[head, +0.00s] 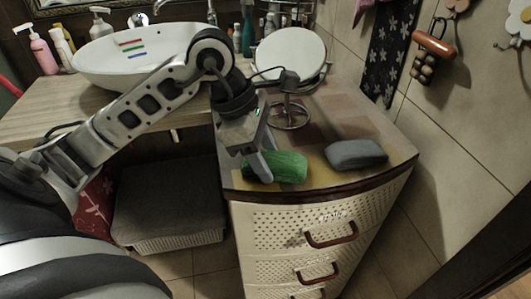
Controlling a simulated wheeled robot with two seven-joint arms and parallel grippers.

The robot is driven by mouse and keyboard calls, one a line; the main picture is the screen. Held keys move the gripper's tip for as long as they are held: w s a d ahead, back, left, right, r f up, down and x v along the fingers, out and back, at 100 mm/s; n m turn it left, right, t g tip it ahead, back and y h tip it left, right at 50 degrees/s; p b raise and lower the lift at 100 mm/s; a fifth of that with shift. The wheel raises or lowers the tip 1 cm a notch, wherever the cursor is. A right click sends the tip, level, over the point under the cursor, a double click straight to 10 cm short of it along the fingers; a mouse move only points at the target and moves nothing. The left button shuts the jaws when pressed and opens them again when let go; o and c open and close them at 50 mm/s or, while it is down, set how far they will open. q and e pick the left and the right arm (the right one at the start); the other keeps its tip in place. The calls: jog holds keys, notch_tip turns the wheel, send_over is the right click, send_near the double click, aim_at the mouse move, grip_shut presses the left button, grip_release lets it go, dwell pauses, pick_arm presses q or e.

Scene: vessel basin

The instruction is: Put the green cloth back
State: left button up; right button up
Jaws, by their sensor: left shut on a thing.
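The green cloth (287,167) is a rolled or folded bundle at the front left of the drawer cabinet's top (318,122). My left gripper (262,172) comes down from above and is shut on the cloth near its left end. The cloth is at the surface; I cannot tell whether it touches it or is slightly raised. The gripper's fingers hide part of the cloth. My right gripper is not in view.
A grey folded cloth (356,154) lies to the right on the cabinet top. A round mirror on a stand (291,54) stands behind. A white basin (128,62) with several bottles around it sits on the wooden counter (40,112) at left.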

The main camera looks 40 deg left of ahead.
pick_arm(q)
jog(key=shift+f, duration=0.2)
jog(key=o, duration=0.9)
jog(key=shift+r, duration=0.3)
jog(key=shift+a+r, duration=0.15)
jog(key=shift+r, duration=0.15)
jog(key=v, duration=1.1)
jog(key=shift+s, duration=0.15)
